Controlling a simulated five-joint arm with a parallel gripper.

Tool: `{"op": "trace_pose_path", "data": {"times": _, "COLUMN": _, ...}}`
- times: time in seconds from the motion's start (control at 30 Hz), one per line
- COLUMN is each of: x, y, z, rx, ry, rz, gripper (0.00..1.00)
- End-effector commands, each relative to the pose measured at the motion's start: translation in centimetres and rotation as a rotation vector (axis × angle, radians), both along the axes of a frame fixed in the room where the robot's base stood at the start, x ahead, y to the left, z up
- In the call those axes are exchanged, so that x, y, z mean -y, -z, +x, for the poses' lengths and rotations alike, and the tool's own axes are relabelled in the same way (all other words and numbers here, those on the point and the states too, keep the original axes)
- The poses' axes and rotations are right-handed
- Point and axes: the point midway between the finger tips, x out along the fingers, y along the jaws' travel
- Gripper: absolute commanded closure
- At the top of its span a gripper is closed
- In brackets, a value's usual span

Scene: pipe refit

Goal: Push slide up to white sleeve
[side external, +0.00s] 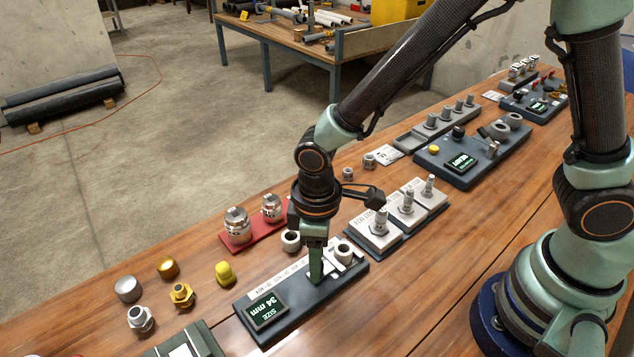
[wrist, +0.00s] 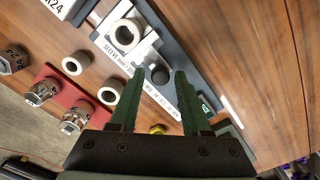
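The gauge (side external: 280,318) is a dark grey base with a screen reading "SIZE 34 mm" at its near left end. The white sleeve (side external: 343,253) stands at its right end; it also shows in the wrist view (wrist: 126,34) as an open ring. The slide's dark round knob (wrist: 158,74) sits just below the sleeve in the wrist view, a short gap away. My gripper (side external: 316,274) points down over the gauge. Its fingers (wrist: 159,80) are open, one on each side of the knob; I cannot tell whether they touch it. In the side view they hide most of the slide.
A red tray (side external: 253,242) with two metal fittings and a loose white ring (side external: 291,240) lie behind the gauge. White blocks with bolts (side external: 408,213) stand to its right. Loose caps and fittings, including a yellow cap (side external: 225,273), lie to the left. Bare wood lies in front.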

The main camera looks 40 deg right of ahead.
Motion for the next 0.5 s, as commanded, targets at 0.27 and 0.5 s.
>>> {"op": "trace_pose_path", "data": {"times": 0.27, "x": 0.0, "y": -0.4, "z": 0.0, "rx": 0.001, "ry": 0.0, "rz": 0.001, "gripper": 0.53}}
{"op": "trace_pose_path", "data": {"times": 0.5, "x": 0.0, "y": -1.9, "z": 0.0, "rx": 0.0, "ry": 0.0, "rz": 0.0, "gripper": 0.53}}
